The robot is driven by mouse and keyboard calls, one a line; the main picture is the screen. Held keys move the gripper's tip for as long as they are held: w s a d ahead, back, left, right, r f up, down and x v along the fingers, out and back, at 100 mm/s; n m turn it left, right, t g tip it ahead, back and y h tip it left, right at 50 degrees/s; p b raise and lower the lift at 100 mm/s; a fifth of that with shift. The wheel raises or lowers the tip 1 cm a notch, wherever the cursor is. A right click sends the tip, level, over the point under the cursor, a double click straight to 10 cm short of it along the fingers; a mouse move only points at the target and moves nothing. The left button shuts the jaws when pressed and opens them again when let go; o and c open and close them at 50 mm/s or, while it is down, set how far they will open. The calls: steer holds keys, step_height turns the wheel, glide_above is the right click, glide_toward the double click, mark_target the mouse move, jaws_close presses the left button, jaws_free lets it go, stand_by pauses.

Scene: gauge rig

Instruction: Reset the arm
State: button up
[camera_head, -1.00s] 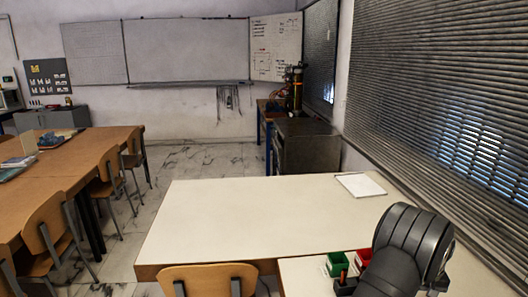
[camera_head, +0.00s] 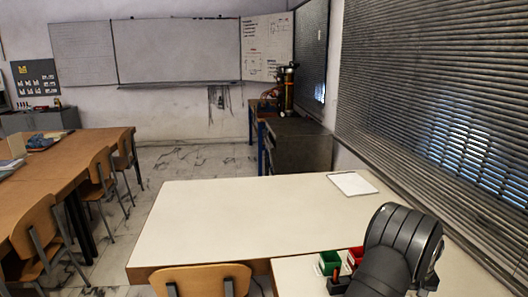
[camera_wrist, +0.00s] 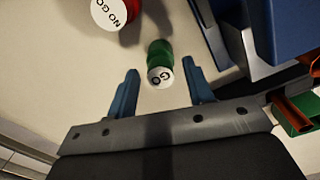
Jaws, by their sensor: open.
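My gripper (camera_wrist: 159,68) is open in the wrist view, with one blue finger on each side. A green gauge (camera_wrist: 159,48) with a white end marked GO is seen between the fingertips, with a gap on both sides. I cannot tell its height relative to the fingers. A red gauge (camera_wrist: 131,28) with a white end marked NO GO is at the top, left of the green one, partly cut off by the frame. In the head view my dark arm is at the lower right, and my gripper's fingers cannot be made out.
A chair (camera_head: 205,279) stands at the front. Large blue parts (camera_wrist: 285,30) fill the wrist view's upper right.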

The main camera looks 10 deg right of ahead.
step_height(320, 180, down, 2)
steer(key=r, duration=0.9)
steer(key=shift+w+a, duration=0.15)
steer(key=shift+w, duration=0.05)
steer(key=w+a+r+n, duration=0.1)
steer(key=w+a+r, duration=0.1)
steer(key=w+a, duration=0.75)
steer(key=w+a+r+n, duration=0.15)
steer(key=w+a, duration=0.45)
steer(key=a, duration=0.6)
steer(key=w+a+f, duration=0.1)
steer(key=a+f, duration=0.1)
steer(key=a, duration=0.6)
steer(key=w+a+f, duration=0.1)
steer(key=a+f, duration=0.1)
steer(key=a, duration=0.5)
steer(key=s+a+f+n, duration=0.1)
steer(key=s+a+f, duration=0.35)
steer(key=a, duration=0.45)
steer(key=s+a+f, duration=0.4)
steer(key=a+f, duration=0.2)
steer(key=a, duration=0.3)
steer(key=shift+w+d+r, duration=0.1)
steer(key=shift+r, duration=1.05)
steer(key=shift+w+d+r, duration=0.1)
steer(key=shift+r, duration=1)
